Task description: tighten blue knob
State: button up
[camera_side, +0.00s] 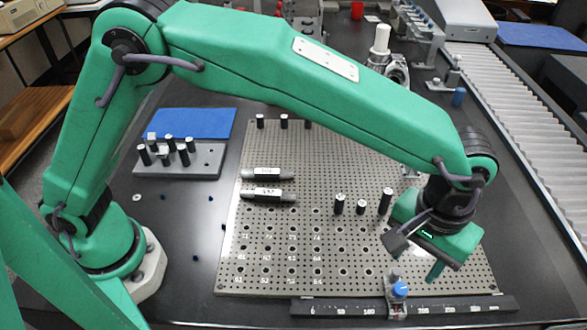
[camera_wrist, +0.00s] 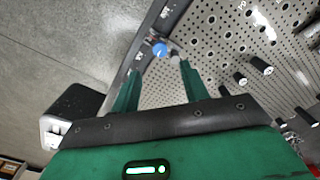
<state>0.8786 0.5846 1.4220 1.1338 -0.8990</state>
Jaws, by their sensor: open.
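The blue knob (camera_side: 400,289) sits on a small metal slider (camera_side: 394,304) on the dark scale rail along the plate's front edge. In the wrist view the blue knob (camera_wrist: 159,49) shows beyond the fingertips, roughly between them. My gripper (camera_side: 432,268) is above the plate's right front part, above and to the right of the knob in the side view, and apart from it. In the wrist view its two green fingers (camera_wrist: 158,80) are spread with nothing between them. In the side view the arm's end partly hides the fingers.
A grey block with pins (camera_side: 205,158) and a blue mat (camera_side: 188,122) are at left. A roller conveyor (camera_side: 520,110) runs at right. The scale rail (camera_side: 340,308) is otherwise clear.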

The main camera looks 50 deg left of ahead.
aim_at(401, 288)
jog(key=n, duration=0.4)
jog(key=shift+f, duration=0.15)
jog(key=shift+f, duration=3.8)
jog(key=shift+c, duration=0.5)
grip_shut()
